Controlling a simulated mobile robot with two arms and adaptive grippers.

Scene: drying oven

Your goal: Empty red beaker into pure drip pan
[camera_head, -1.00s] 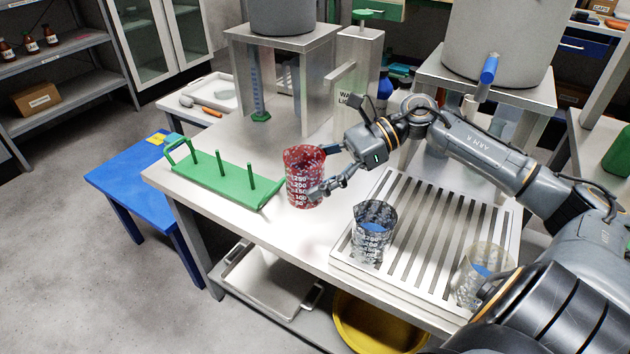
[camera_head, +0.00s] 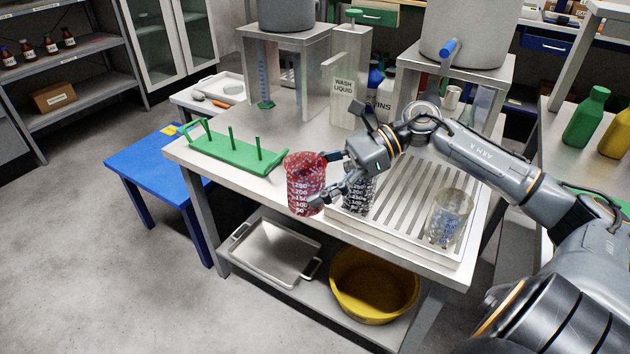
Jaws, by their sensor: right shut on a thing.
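The red speckled beaker (camera_head: 304,187) with white volume marks is upright at the front edge of the steel table. My right gripper (camera_head: 328,178) is shut on its right side, with one finger near the rim and one lower down. I cannot tell whether its base touches the table, or what it holds. No pan label is readable. A shallow metal pan with handles (camera_head: 272,252) and a round yellow basin (camera_head: 374,286) are on the lower shelf. A slotted steel drip tray (camera_head: 412,205) is on the tabletop. My left gripper is not in view.
A black patterned beaker (camera_head: 358,194) stands behind my right gripper, partly hidden. A clear beaker (camera_head: 450,218) stands on the slotted tray's right part. A green peg rack (camera_head: 232,152) is left of the red beaker. A blue stool (camera_head: 150,165) stands at the table's left.

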